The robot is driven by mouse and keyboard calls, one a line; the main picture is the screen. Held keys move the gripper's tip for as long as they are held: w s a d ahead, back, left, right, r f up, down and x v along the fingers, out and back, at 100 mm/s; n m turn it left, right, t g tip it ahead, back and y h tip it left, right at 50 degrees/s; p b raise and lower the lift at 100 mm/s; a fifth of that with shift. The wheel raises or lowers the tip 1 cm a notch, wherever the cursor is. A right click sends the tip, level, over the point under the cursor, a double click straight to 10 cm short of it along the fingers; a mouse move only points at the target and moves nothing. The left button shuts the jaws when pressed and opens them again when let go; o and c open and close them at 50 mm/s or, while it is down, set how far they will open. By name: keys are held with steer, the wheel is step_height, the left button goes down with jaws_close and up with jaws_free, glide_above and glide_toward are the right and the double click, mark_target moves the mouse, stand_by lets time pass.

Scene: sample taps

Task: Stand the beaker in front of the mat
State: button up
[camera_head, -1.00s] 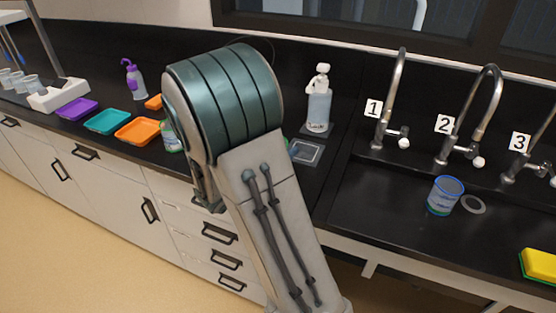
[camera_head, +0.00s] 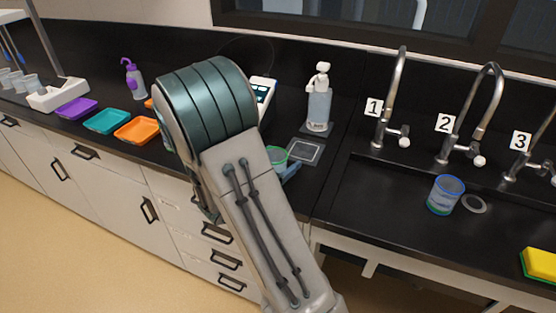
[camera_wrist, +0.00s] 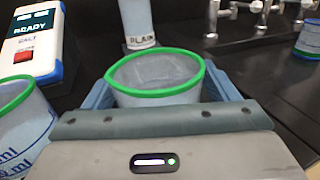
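A clear beaker with a green rim (camera_wrist: 155,78) sits between the two blue fingers of my gripper (camera_wrist: 162,92) in the wrist view, and the fingers appear closed on its sides. In the head view the same beaker (camera_head: 277,155) shows just right of my arm, with a blue fingertip beside it. The mat, a dark square with a pale outline (camera_head: 306,151), lies on the counter just right of the beaker. The beaker's base is hidden, so I cannot tell whether it touches the counter.
A labelled bottle (camera_head: 319,108) stands behind the mat. A white meter (camera_head: 263,91) and a second green-rimmed beaker (camera_wrist: 22,115) are to the left. A blue-rimmed beaker (camera_head: 445,195) and a grey ring (camera_head: 474,204) are near the numbered taps. Coloured trays (camera_head: 107,121) lie far left.

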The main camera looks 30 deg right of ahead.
steer(key=shift+r, duration=0.15)
steer(key=shift+a, duration=0.2)
steer(key=v, duration=1.1)
steer(key=s+d+m+g+y, duration=0.3)
steer(key=s+m+g+y, duration=0.45)
steer(key=s+m, duration=0.45)
steer(key=s+a+r+m+t+y, duration=0.2)
steer(key=a+r+m+t+y, duration=0.1)
steer(key=a+m+y, duration=0.5)
steer(key=shift+s+m+t+y+b, duration=0.25)
steer(key=shift+m+t+y+b, duration=0.2)
steer(key=shift+m+y, duration=0.5)
